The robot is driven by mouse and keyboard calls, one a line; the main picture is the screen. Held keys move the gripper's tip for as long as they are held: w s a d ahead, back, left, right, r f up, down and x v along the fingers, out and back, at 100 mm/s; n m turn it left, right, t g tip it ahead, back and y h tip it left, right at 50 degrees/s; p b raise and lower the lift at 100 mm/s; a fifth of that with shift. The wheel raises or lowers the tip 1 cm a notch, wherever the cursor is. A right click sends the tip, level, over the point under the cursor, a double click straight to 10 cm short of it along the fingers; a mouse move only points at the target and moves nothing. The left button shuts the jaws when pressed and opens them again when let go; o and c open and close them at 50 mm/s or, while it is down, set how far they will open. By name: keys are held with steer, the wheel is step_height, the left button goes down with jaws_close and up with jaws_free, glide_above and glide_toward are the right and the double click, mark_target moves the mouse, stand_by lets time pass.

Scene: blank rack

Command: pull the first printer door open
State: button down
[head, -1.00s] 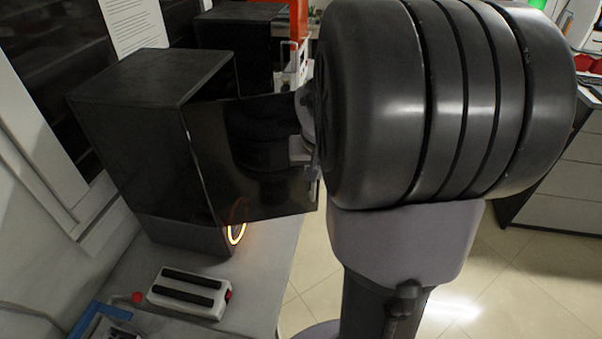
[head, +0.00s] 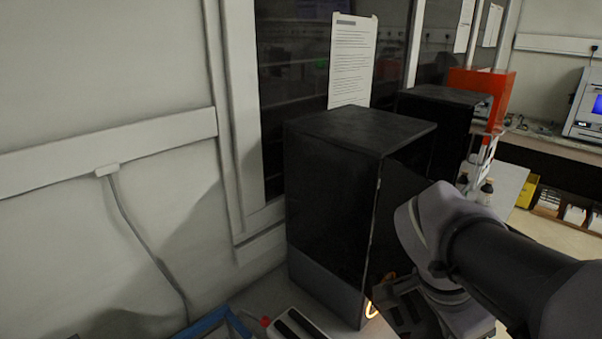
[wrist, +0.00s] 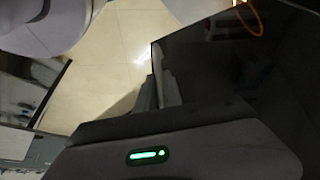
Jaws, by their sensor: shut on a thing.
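The first printer (head: 325,205) is a black box standing on the bench by the wall. Its dark glossy door (head: 400,195) stands swung out from the printer's front, partly hidden behind my arm in the head view. In the wrist view the door (wrist: 235,65) fills the upper right as a dark reflective panel. My gripper (wrist: 157,88) is shut on the door's edge there. In the head view my arm covers the lower right, and I cannot make out the fingertips.
A second black printer (head: 440,125) stands behind, near an orange frame (head: 492,95). Small bottles (head: 486,190) stand on the bench beyond my arm. A black-and-white block (head: 297,325) and a blue-rimmed tray (head: 212,325) lie at the near bench edge. Pale floor (wrist: 115,60) lies beyond the door's edge.

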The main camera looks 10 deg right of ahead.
steer(key=shift+a+m, duration=0.4)
steer(key=shift+a, duration=0.5)
steer(key=shift+s, duration=0.1)
steer(key=c, duration=1.5)
jaws_free()
steer(key=p+v, duration=0.2)
steer(key=v, duration=0.3)
steer(key=p+v, duration=0.2)
steer(key=v, duration=0.4)
steer(key=p+v, duration=0.3)
steer(key=v, duration=0.3)
steer(key=shift+w+r, duration=0.25)
